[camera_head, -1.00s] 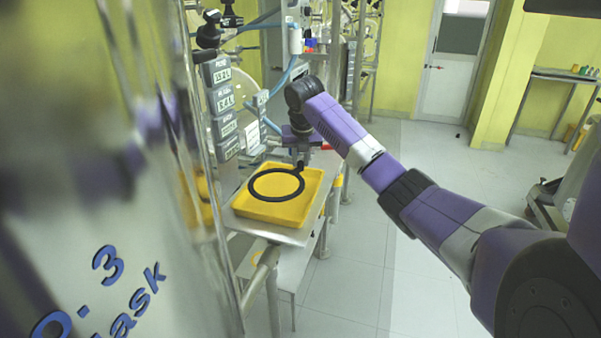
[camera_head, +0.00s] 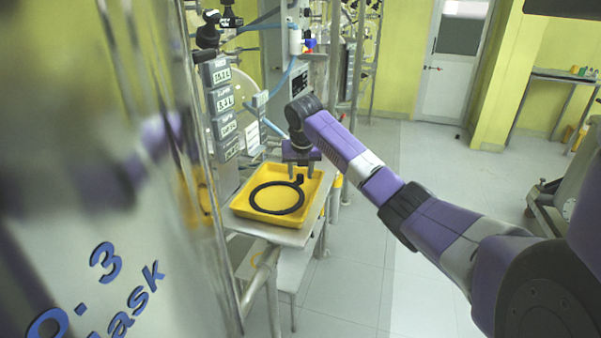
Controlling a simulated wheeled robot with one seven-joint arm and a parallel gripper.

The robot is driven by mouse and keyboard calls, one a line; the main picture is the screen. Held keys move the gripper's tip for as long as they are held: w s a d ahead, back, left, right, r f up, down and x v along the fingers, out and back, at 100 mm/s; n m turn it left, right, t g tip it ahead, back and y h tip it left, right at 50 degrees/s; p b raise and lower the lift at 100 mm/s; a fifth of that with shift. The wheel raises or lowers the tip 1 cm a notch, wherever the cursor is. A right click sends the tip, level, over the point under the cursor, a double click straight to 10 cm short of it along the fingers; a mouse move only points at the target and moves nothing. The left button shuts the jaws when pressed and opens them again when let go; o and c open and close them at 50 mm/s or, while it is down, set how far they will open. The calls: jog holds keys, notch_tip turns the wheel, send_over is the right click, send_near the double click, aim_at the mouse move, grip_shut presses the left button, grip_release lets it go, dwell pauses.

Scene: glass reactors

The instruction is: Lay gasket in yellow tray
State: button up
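The gasket, a black ring (camera_head: 254,198) with a small tab, lies inside the yellow tray (camera_head: 243,214). It looks flat on the tray floor, with its tab at the upper right near the tray's far corner. My gripper (camera_head: 301,174) is above the tab, pointing down. Its two fingers are spread apart with nothing between them, and it looks clear of the gasket.
The tray sits on a metal bench (camera_head: 290,238) beside the glass reactor frame. Grey display boxes (camera_head: 222,100) and blue hoses stand close on the left and behind. The floor (camera_head: 385,270) to the right of the bench is open.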

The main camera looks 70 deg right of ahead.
jog(key=p+v, duration=0.1)
jog(key=v, duration=1.1)
jog(key=shift+s, duration=0.15)
dwell(0.4)
